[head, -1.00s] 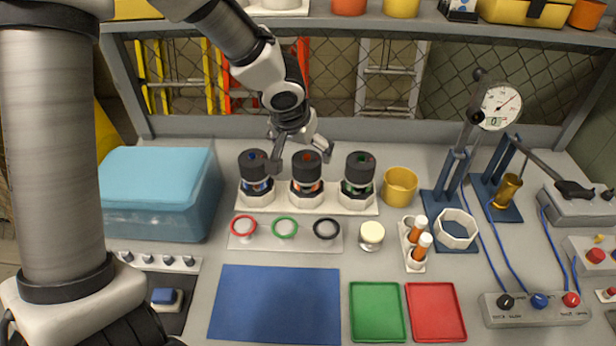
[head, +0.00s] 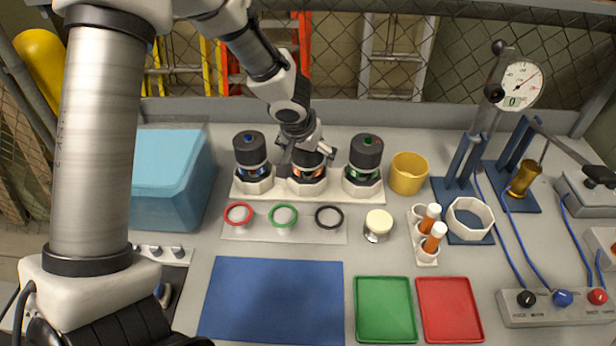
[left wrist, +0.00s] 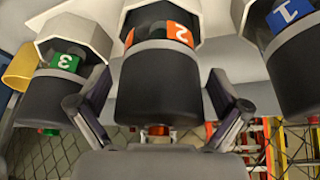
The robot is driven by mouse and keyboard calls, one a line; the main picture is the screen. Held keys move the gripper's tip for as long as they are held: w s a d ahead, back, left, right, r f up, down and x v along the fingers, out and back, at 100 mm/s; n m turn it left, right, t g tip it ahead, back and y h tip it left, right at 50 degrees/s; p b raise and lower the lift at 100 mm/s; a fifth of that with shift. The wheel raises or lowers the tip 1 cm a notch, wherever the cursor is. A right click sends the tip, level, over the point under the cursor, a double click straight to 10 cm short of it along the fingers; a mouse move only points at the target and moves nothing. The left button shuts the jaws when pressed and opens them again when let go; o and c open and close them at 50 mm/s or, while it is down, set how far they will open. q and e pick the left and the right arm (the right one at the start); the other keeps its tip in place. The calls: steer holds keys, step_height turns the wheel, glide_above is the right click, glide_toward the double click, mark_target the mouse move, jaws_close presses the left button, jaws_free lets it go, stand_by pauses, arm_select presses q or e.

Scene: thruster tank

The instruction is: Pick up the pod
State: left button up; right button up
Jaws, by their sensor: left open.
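Three black-topped pods stand upright in white octagonal sockets on a white rack (head: 215,193) at the back of the bench: a blue-banded pod (head: 249,150), an orange-banded pod (head: 308,173) and a green-banded pod (head: 366,152). In the left wrist view they bear the numbers 1 (left wrist: 310,70), 2 (left wrist: 158,85) and 3 (left wrist: 55,92). My left gripper (head: 305,160) is open at the orange pod, one finger on either side, and hides its top in the head view. The wrist view shows gaps beside the pod. My right gripper is not in view.
The neighbouring pods stand close on both sides. In front lie a plate with red, green and black rings (head: 283,216), a cream-topped knob (head: 378,224), a blue mat (head: 272,300) and green (head: 385,310) and red trays (head: 450,310). A yellow cup (head: 408,174) stands right.

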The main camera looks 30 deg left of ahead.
arm_select(q)
steer(key=shift+s+r, duration=0.1)
steer(key=shift+r, duration=0.05)
steer(key=c, duration=1.8)
steer(key=shift+c, duration=0.2)
step_height(320, 180, up, 9)
steer(key=p, duration=0.5)
steer(key=shift+r, duration=0.2)
step_height(320, 180, up, 9)
steer(key=p, duration=0.1)
steer(key=shift+f, duration=0.2)
